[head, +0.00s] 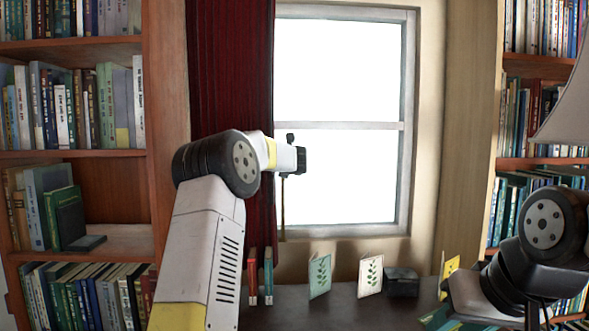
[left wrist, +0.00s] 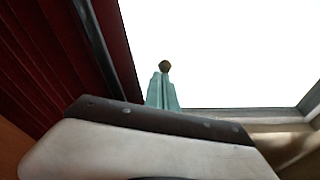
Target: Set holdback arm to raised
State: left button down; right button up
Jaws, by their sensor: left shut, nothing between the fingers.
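My left gripper (head: 301,159) is raised in front of the window, by the right edge of the red curtain (head: 230,90). It is shut and empty. A thin brownish rod (head: 282,208) shows just below it against the curtain edge; it may be the holdback arm, and its upper end is hidden by my gripper. Contact is not clear. My right arm is at the right, its fingers not visible.
A dark desk (head: 335,312) runs below the window, with red and teal books (head: 260,276), two leaf-pattern cards (head: 370,275) and a dark box (head: 401,281). Bookcases (head: 75,140) stand at both sides. A lampshade (head: 570,105) hangs in at the right.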

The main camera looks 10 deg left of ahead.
pick_arm(q)
jog(key=v, duration=0.5)
jog(key=shift+s+d, duration=0.1)
jog(key=shift+s, duration=0.15)
jog(key=s+d+r+m+h, duration=0.2)
jog(key=s+d+m+h, duration=0.35)
jog(key=s+m, duration=0.4)
jog(key=s+d+r+m+h, duration=0.2)
jog(key=s+d+m+h, duration=0.2)
jog(key=s+d+m, duration=0.45)
jog(key=s+a+f+m+g, duration=0.1)
jog(key=s+f+m+g, duration=0.1)
jog(key=s+f+m, duration=0.4)
jog(key=s+a+f+m+g+y, duration=0.1)
jog(key=s+f+m+g, duration=0.2)
jog(key=s+f+m, duration=0.4)
jog(key=s+a+f+m+g, duration=0.1)
jog(key=s+f+m+g, duration=0.2)
jog(key=s, duration=1.7)
notch_tip(320, 180, down, 5)
jog(key=m, duration=0.3)
jog(key=shift+a, duration=0.4)
